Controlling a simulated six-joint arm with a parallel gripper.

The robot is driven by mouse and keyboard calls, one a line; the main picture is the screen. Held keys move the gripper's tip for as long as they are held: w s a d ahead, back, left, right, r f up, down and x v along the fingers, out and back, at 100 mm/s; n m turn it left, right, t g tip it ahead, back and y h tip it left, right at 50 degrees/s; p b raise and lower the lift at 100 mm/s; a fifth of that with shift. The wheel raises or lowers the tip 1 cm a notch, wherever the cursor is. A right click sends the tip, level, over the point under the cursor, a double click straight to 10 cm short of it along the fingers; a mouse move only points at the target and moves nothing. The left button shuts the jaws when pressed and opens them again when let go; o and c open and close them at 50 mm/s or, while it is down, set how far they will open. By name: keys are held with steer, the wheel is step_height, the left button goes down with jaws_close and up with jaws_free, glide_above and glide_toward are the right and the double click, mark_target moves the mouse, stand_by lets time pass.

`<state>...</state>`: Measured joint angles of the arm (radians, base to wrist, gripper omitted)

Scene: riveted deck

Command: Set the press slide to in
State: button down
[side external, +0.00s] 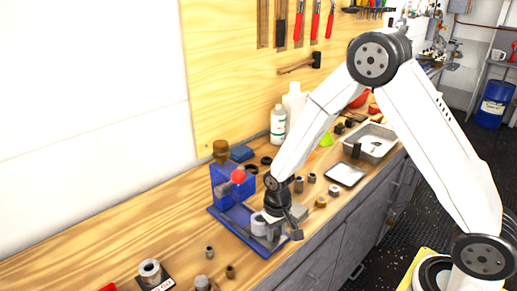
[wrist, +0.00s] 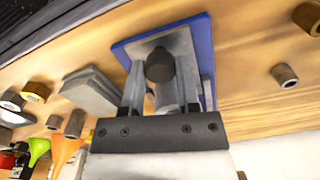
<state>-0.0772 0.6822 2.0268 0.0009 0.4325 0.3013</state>
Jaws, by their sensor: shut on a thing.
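The press (side external: 226,187) is a blue frame with a red knob and a brass-coloured top, standing on a blue base on the bench. Its blue base plate (wrist: 206,32) also shows in the wrist view. The grey press slide (wrist: 135,47) lies over that plate, with a dark round knob (wrist: 160,66) on it. My gripper (side external: 277,230) is low at the front end of the press. In the wrist view my gripper (wrist: 160,92) has its fingers on either side of the slide's grip below the knob, shut on it. The fingers partly hide the contact and the slide's far end.
A grey cylinder (side external: 258,224) stands by the gripper on the press. Several small metal bushings lie around, one at the right of the wrist view (wrist: 285,75). A shallow tray (side external: 345,174) and a metal pan (side external: 371,143) are farther back. The bench's front edge is close.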

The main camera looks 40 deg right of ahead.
stand_by(0.4)
steer(key=shift+w, duration=2.05)
steer(key=shift+c, duration=1.7)
jaws_free()
steer(key=shift+r, duration=0.15)
steer(key=shift+r, duration=3.8)
